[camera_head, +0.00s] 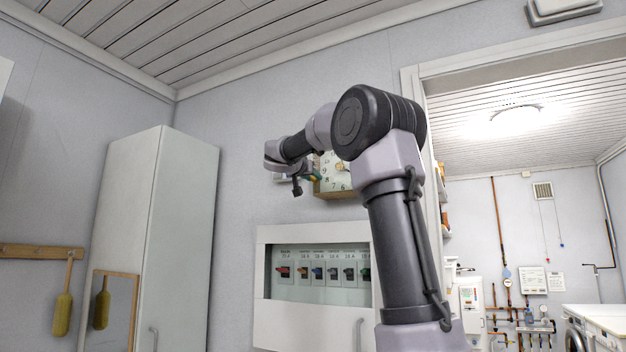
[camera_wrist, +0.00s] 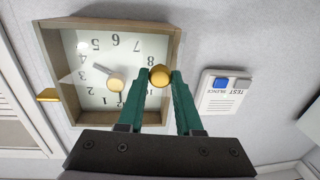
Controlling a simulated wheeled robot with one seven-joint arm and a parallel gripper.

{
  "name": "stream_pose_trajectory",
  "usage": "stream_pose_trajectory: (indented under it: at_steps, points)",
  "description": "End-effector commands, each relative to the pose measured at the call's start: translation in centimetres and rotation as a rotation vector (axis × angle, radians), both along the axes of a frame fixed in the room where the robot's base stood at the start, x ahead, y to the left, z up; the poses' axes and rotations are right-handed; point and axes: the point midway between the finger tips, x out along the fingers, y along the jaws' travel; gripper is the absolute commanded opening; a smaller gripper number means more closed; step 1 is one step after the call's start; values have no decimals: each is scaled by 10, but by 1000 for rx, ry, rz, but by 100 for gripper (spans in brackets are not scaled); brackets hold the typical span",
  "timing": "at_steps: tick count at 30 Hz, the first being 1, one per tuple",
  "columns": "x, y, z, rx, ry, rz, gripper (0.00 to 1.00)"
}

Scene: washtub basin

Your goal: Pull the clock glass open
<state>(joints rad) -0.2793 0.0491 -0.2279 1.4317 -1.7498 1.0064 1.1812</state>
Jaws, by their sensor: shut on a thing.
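The clock (camera_head: 347,187) hangs on the wall in a square wooden case, partly hidden behind my arm in the head view. The wrist view shows the clock (camera_wrist: 105,25) upside down, with a white face, numerals and dark hands. A round gold knob (camera_wrist: 159,76) sits near the numerals 8 and 9. I cannot tell whether the glass is ajar.
A tall white cabinet (camera_head: 180,230) stands left. A doorway opens at right.

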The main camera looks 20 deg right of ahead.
Motion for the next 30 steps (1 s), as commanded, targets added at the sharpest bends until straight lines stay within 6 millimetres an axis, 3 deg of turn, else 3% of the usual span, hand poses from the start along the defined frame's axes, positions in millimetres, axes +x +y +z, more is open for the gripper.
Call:
stream_pose_trajectory:
  at_steps: [15, 30]
  points:
    - [-76, 24, 1, 3, -4, 435, 0]
    - [-125, 25, 2, 9, -10, 735, 0]
